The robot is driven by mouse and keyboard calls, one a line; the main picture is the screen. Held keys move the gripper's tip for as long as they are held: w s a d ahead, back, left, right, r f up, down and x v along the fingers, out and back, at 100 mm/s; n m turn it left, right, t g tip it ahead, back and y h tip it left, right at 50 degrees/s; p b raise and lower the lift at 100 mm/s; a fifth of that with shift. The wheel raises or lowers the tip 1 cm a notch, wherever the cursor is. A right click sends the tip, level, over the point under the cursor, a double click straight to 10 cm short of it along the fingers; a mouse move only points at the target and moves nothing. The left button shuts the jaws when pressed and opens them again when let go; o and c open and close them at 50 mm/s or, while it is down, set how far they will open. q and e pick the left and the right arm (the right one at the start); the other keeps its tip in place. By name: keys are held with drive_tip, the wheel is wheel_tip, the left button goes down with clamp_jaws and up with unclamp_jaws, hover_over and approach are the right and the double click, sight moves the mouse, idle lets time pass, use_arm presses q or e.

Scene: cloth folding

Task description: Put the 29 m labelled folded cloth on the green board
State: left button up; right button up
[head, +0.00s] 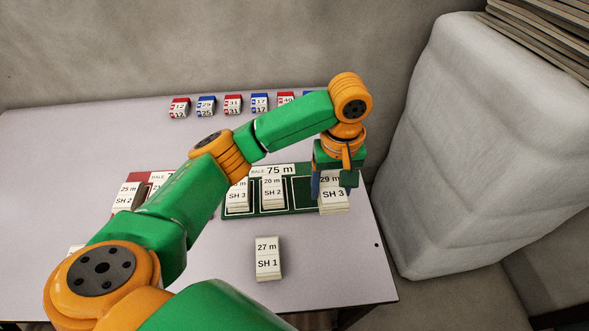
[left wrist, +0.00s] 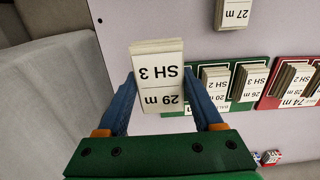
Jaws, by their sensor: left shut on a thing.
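The folded cloth labelled 29 m, SH 3 (head: 333,198) is a cream stack at the right end of the green board (head: 301,188). My left gripper (head: 332,185) is shut on it, with blue fingers on either side; the left wrist view shows the cloth (left wrist: 158,75) between the fingers (left wrist: 160,85). I cannot tell whether the cloth touches the board. The board has a "75 m" label, and cloths marked SH 3 (head: 237,196) and 20 m SH 2 (head: 272,192) lie on it. A bare slot shows beside the gripper. My right gripper is not in view.
A 27 m SH 1 cloth (head: 268,258) lies on the table in front of the board. A red board (head: 134,178) with cloths is at the left, partly behind my arm. Small red and blue tags (head: 233,104) line the back. A big pale bale (head: 490,150) stands at right.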

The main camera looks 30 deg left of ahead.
use_arm(q)
drive_tip(key=w+a+f, duration=0.1)
drive_tip(key=a, duration=0.1)
drive_tip(key=w+a+f, duration=0.1)
drive_tip(key=w+a, duration=0.1)
drive_tip(key=shift+f, duration=0.2)
hover_over(306, 192)
drive_tip(key=f, duration=0.5)
drive_tip(key=shift+s+d+f+b, duration=0.1)
drive_tip(key=shift+d+f+b, duration=0.1)
drive_tip(key=shift+f+b, duration=0.1)
wheel_tip(306, 192, down, 3)
drive_tip(key=shift+a+r, duration=0.1)
drive_tip(key=shift+a, duration=0.05)
drive_tip(key=shift+f, duration=0.3)
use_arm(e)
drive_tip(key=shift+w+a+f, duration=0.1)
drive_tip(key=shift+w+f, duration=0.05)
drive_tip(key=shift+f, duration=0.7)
use_arm(q)
drive_tip(key=o, duration=1.4)
drive_tip(key=shift+f, duration=0.1)
drive_tip(key=shift+c, duration=0.2)
wheel_tip(306, 192, up, 12)
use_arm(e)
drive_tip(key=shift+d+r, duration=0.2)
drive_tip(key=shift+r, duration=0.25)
